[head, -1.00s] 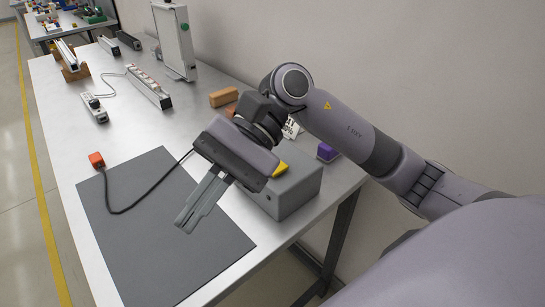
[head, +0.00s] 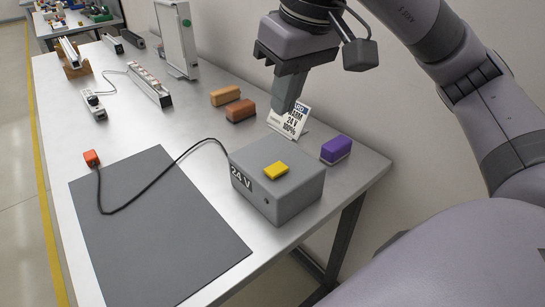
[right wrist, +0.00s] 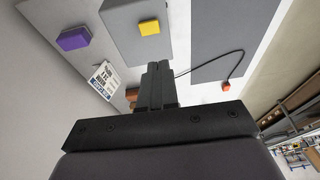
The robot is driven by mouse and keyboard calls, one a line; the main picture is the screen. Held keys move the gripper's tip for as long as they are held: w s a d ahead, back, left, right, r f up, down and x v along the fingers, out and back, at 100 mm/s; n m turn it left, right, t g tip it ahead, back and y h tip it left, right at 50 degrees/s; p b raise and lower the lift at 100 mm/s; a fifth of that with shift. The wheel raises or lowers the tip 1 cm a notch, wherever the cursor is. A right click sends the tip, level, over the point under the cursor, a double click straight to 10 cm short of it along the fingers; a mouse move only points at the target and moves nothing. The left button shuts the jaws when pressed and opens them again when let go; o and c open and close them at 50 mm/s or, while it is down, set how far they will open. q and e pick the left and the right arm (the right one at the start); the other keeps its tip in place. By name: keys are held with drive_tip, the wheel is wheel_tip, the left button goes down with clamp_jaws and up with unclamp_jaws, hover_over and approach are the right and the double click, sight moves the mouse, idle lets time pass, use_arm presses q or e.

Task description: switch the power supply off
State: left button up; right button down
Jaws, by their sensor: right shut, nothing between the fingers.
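The power supply (head: 290,205) is a grey box marked "24 V" near the table's right edge. A yellow rocker or button (head: 276,171) sits on its top; I cannot tell which way it is set. In the right wrist view the box (right wrist: 122,40) and its yellow part (right wrist: 149,27) show beyond the fingers. A black cable runs from the box to an orange-red plug (head: 92,158). My right gripper (head: 284,108) is shut and empty, pointing down behind the box, above the table near a printed card, apart from the yellow part. My left gripper is not in view.
The printed card (head: 290,121) stands behind the box, with a purple block (head: 336,149) to its right. Orange and brown blocks (head: 240,110) lie left of the card.

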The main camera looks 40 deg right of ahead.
sight(270, 170)
drive_tip(key=shift+d+r, duration=0.15)
drive_tip(key=shift+d, duration=0.05)
drive_tip(key=x, duration=0.9)
drive_tip(key=s+x, duration=0.1)
drive_tip(key=x, duration=0.4)
drive_tip(key=shift+d, duration=0.1)
